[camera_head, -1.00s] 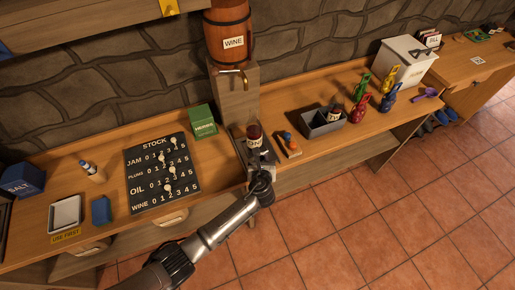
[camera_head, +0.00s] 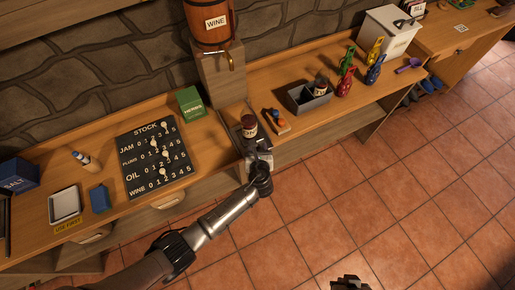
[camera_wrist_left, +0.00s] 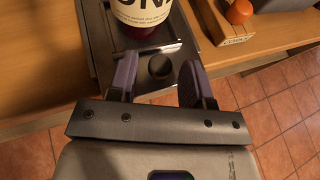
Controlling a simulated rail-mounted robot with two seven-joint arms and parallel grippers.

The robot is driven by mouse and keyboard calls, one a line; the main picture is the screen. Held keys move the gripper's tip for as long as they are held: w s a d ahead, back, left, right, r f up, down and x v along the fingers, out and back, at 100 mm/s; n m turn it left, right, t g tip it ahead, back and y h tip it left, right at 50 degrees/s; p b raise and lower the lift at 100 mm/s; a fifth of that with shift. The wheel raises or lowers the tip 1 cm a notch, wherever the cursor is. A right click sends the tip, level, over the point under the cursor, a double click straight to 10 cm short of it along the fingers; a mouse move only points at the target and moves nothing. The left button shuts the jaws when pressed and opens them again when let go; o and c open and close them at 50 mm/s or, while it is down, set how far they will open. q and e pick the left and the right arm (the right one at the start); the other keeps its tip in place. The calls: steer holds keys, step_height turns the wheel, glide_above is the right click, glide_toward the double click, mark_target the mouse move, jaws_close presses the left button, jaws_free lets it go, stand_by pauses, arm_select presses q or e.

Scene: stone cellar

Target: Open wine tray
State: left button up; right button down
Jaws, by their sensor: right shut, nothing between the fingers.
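The wine tray (camera_wrist_left: 188,28) is a dark grey metal tray with a round dark knob (camera_wrist_left: 160,67) at its front. It sits at the counter's front edge below the wine barrel (camera_head: 212,24). A dark red jar with a white label (camera_head: 249,127) stands on it; the left wrist view shows its lower part (camera_wrist_left: 150,14). My left gripper (camera_wrist_left: 157,82) is open, its two purple-grey fingers on either side of the knob with visible gaps. In the head view my left gripper (camera_head: 259,160) partly hides the tray. My right gripper (camera_head: 350,284) is shut and empty at the bottom edge, over the floor.
A small wooden block with an orange knob (camera_head: 276,122) lies right of the tray. A grey caddy (camera_head: 308,98) and several coloured bottles stand further right. A green herbs box (camera_head: 191,103) and a black stock board (camera_head: 155,160) are left. The floor in front is clear.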

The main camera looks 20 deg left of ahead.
arm_select(q)
steer(key=p+v, duration=0.3)
steer(key=v, duration=1.1)
steer(key=shift+w, duration=0.1)
stand_by(0.5)
